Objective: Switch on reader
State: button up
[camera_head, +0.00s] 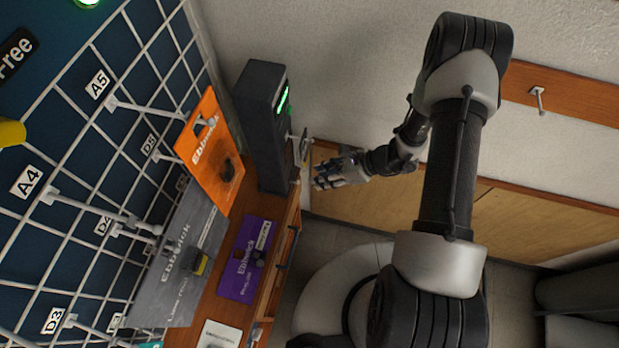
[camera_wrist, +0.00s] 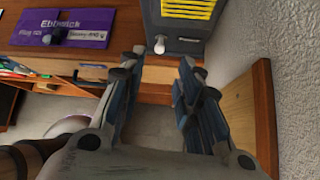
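The reader looks to be the tall dark box (camera_head: 262,130) with a lit green display, standing at the far end of the wooden bench. In the wrist view the lower front of a dark grey box (camera_wrist: 185,45) shows at the top, with yellow slats and a small pale lever (camera_wrist: 160,44) below them on the left. My gripper (camera_head: 320,173) is just right of the box in the head view, apart from it. In the wrist view my gripper (camera_wrist: 160,62) is open and empty, its fingers spread below the lever. Whether the lever is on or off I cannot tell.
A purple Ebbwick packet (camera_head: 243,262) lies on the bench, with an orange pack (camera_head: 208,150) and a grey pack (camera_head: 178,268) near the blue wire-grid wall. In the wrist view a wooden side panel (camera_wrist: 250,115) stands close right of my fingers.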

jog(key=shift+v, duration=1.75)
